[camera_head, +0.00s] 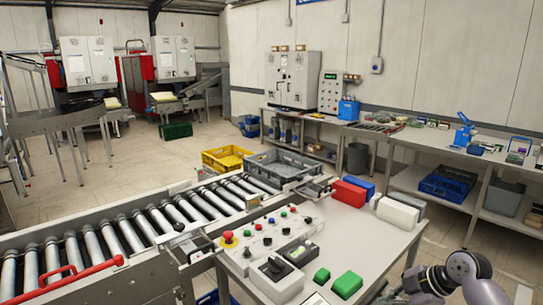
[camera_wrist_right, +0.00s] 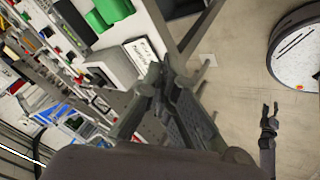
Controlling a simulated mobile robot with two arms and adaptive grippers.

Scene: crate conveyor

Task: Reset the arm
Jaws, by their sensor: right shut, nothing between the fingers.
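My right arm (camera_head: 462,275) comes in at the bottom right corner of the head view, beside the right end of the control table. My right gripper (camera_wrist_right: 153,78) fills the middle of the right wrist view. Its fingers are closed together with nothing held between them, over the floor and table side. My left arm is not in the head view. What looks like my left gripper (camera_wrist_right: 269,114) shows at the right of the wrist view, hanging over bare floor. Its fingertips are apart and it looks empty.
The control table (camera_head: 350,235) holds a button panel (camera_head: 268,237), green blocks (camera_head: 347,284), a red box (camera_head: 348,194) and white boxes (camera_head: 397,213). The roller conveyor (camera_head: 150,225) runs along its left, with a grey crate (camera_head: 283,168) and a yellow crate (camera_head: 226,158) beyond. A workbench (camera_head: 440,146) lines the right wall.

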